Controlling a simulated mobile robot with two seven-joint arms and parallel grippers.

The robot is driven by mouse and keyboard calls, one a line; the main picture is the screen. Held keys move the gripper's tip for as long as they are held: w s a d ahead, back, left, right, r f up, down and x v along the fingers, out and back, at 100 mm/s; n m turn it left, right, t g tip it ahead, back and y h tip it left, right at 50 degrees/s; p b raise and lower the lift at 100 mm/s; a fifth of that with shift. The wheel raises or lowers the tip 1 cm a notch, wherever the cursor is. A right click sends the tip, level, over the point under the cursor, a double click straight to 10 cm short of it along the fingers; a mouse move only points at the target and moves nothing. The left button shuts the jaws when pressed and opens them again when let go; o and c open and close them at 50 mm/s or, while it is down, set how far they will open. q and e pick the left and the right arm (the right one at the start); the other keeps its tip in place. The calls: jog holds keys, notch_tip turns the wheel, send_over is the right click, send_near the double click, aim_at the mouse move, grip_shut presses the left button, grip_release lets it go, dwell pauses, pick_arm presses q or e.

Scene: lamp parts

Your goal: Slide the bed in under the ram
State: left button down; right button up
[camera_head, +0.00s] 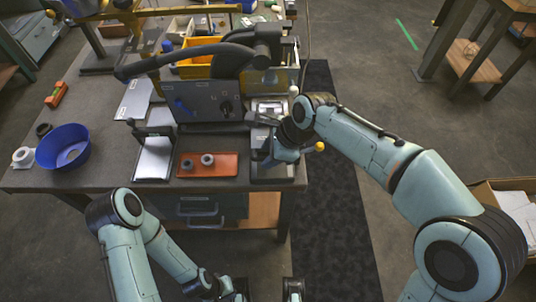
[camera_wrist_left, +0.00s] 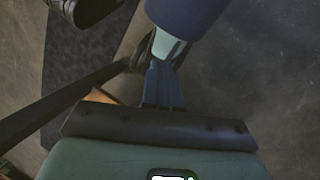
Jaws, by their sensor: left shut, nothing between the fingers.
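The press (camera_head: 262,55) stands at the right end of the workbench, with a long dark lever arm reaching left. A dark base (camera_head: 271,171) runs from it toward the front edge, and a pale plate (camera_head: 268,106) lies farther back. I cannot tell for certain which part is the bed; the ram is not clearly visible. My right gripper (camera_head: 264,119) is at the press, over the base; its fingers are too small and dark to tell open from shut. My left gripper (camera_wrist_left: 163,72) is shut and empty, low in front of the bench, away from the press.
An orange tray (camera_head: 207,171) with two grey rings, a white-topped box (camera_head: 153,158) and a blue bowl (camera_head: 63,147) lie on the workbench (camera_head: 110,178). A grey panel (camera_head: 203,103) stands left of the press. A yellow bin (camera_head: 196,67) is behind.

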jog(key=shift+w+a+f, duration=0.1)
jog(key=shift+a+f, duration=0.05)
jog(key=shift+f, duration=0.35)
grip_shut()
jog(key=shift+w+r+p, duration=0.15)
jog(key=shift+w+p, duration=0.2)
jog(key=shift+p, duration=0.05)
jog(key=shift+w+r+p, duration=0.1)
jog(key=shift+w+p, duration=0.8)
jog(key=shift+w, duration=0.55)
